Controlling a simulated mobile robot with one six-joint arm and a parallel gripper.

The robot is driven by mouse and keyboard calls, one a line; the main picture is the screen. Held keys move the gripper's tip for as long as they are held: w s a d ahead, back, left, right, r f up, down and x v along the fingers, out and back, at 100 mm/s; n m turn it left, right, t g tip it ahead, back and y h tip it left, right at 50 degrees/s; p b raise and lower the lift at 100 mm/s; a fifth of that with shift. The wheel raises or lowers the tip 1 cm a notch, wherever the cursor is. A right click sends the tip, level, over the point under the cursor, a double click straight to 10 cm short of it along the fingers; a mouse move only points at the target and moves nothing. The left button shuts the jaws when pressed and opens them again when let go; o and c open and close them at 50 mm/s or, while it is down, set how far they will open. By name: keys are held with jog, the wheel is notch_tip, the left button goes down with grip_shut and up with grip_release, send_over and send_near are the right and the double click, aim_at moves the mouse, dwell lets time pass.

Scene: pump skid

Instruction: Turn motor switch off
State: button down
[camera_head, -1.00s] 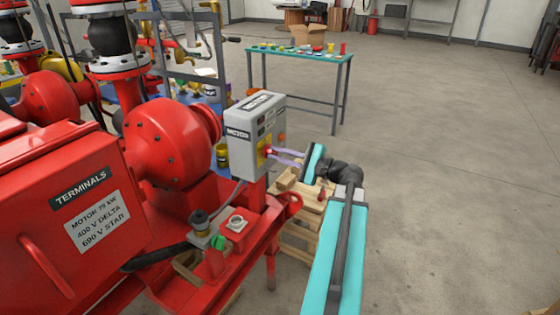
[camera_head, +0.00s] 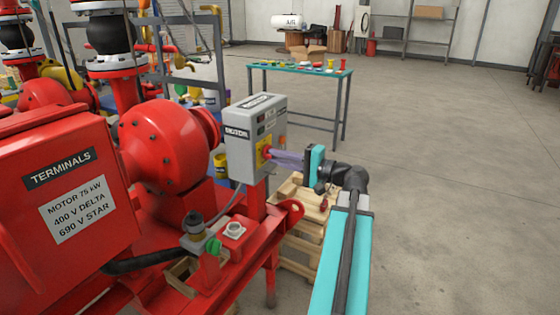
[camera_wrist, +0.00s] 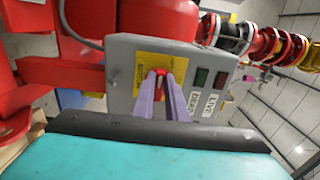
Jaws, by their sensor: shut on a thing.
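The grey motor switch box (camera_head: 252,138) stands on a red post, with a MOTOR label on its side. In the wrist view the box (camera_wrist: 205,57) carries a yellow plate (camera_wrist: 150,68) with a red switch handle (camera_wrist: 160,73) on it. My gripper (camera_head: 268,153) reaches the box from the right. In the wrist view its two pale purple fingers (camera_wrist: 160,85) are closed on the red handle, one on each side. The fingertips hide part of the handle. A green and a red indicator sit beside the plate.
The red motor terminal box (camera_head: 75,195) fills the left. A wooden pallet stack (camera_head: 300,235) stands below my arm. A table with a teal top (camera_head: 300,70) holds small parts behind. The floor at right is clear.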

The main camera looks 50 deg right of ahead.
jog(key=shift+d, duration=0.1)
dwell(0.3)
jog(key=c, duration=1.8)
grip_release()
jog(key=shift+o, duration=0.2)
jog(key=v, duration=1.3)
jog(key=shift+s, duration=0.4)
jog(key=shift+s, duration=0.1)
